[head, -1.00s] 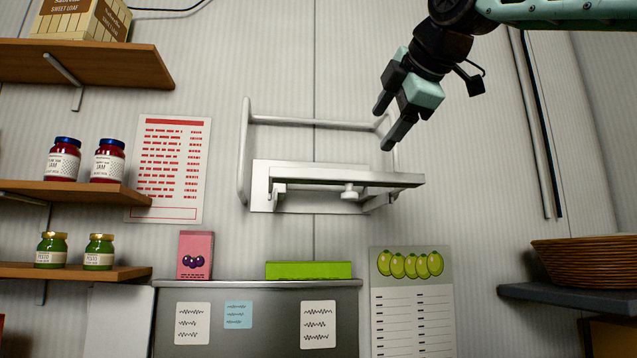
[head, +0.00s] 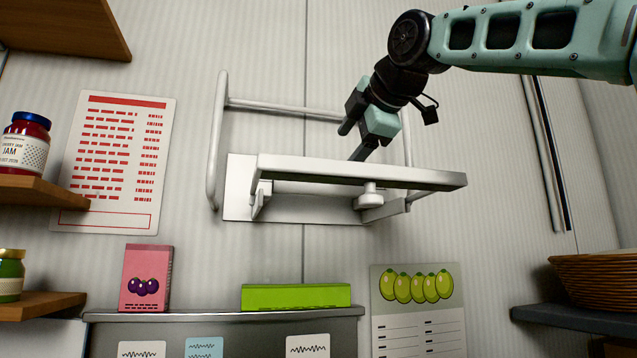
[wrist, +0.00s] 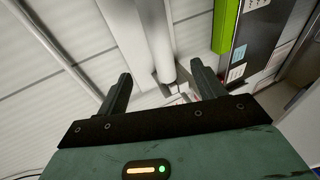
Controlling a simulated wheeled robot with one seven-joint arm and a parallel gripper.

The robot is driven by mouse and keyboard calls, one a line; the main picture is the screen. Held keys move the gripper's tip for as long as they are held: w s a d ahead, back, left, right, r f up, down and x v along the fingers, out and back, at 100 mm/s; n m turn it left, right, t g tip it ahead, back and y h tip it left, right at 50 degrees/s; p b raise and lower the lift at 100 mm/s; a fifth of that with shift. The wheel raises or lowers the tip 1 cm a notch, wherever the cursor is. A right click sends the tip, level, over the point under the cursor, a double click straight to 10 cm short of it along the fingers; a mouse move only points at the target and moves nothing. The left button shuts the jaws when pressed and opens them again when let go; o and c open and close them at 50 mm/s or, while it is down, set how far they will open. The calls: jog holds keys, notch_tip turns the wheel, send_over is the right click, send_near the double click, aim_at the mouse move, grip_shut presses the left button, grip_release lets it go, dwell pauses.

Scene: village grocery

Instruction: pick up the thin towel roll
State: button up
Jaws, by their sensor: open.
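A white wall rack (head: 300,172) with a tubular rail (head: 290,110) hangs on the ribbed wall in the head view. My gripper (head: 352,142) is open just above the right half of its shelf, pointing down and left. The far fingertip is close to the shelf's upper edge. In the wrist view, a long pale rounded thing (wrist: 160,40) runs between the open fingers of my gripper (wrist: 160,72). It may be the thin towel roll, but I cannot be sure. The head view looks from below, so the shelf's top and anything lying there are hidden.
Below the rack, a pink box (head: 147,277) and a green box (head: 296,297) stand on a grey cabinet (head: 240,316). Wooden shelves with jars (head: 24,143) are at the left. A basket (head: 596,283) sits on a dark shelf at the right.

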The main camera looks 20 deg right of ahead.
jog(key=p, duration=0.3)
send_near(324, 193)
jog(key=w+a, duration=0.1)
jog(key=w, duration=0.3)
jog(key=p+x, duration=0.2)
jog(key=r+p+x, duration=0.1)
jog(key=p+x, duration=0.1)
jog(key=shift+w+f+p, duration=0.15)
jog(key=shift+w+p, duration=0.15)
jog(key=shift+w, duration=0.3)
jog(key=shift+w+f, duration=0.15)
jog(key=shift+w, duration=0.05)
jog(key=c, duration=1.1)
